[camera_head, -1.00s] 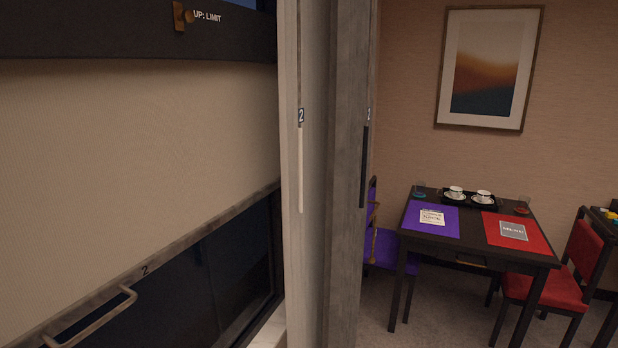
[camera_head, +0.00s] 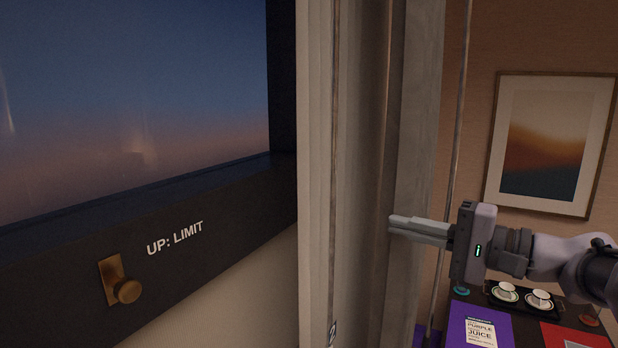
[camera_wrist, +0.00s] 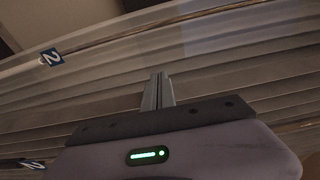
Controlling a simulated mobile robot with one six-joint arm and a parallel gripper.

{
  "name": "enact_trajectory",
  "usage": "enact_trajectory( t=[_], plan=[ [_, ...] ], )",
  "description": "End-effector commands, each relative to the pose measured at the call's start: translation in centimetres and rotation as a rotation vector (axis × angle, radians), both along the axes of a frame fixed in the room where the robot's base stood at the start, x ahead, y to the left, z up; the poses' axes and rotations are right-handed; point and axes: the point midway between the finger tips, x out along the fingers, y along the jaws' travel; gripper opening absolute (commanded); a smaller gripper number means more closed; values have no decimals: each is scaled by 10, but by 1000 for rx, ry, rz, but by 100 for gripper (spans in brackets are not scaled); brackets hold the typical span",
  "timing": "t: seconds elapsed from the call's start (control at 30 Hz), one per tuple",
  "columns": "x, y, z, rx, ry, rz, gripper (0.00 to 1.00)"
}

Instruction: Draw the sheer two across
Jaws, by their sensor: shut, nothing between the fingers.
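A pale, gathered curtain (camera_head: 316,130) hangs upright at the window's right edge. A thin rod runs down it to a tag marked 2 (camera_head: 332,333). A greyer gathered curtain (camera_head: 415,110) hangs beside it, with another thin rod (camera_head: 450,150) at its right. I cannot tell for sure which is the sheer. My gripper (camera_head: 390,225) is shut and empty, its fingertips in front of the grey folds; contact cannot be told.
The dark window rail (camera_head: 200,225) reads "UP: LIMIT" and has a brass knob (camera_head: 126,290). A shade (camera_head: 240,305) covers the window below it. A table with a purple mat (camera_head: 460,325), a tray of cups (camera_head: 500,304) and a framed picture (camera_head: 548,140) are at the right.

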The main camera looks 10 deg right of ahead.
Motion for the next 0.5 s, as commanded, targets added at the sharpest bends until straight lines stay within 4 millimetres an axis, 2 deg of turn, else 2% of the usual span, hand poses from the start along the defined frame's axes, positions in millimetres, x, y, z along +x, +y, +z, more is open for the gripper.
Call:
enact_trajectory(
  t=[0.07, 0.17, 0.5],
  plan=[
    [3, -1, 5, 7, -11, -4, 0],
    [13, 10, 4, 7, -11, -1, 0],
    [64, 64, 4, 6, -7, 1, 0]
  ],
)
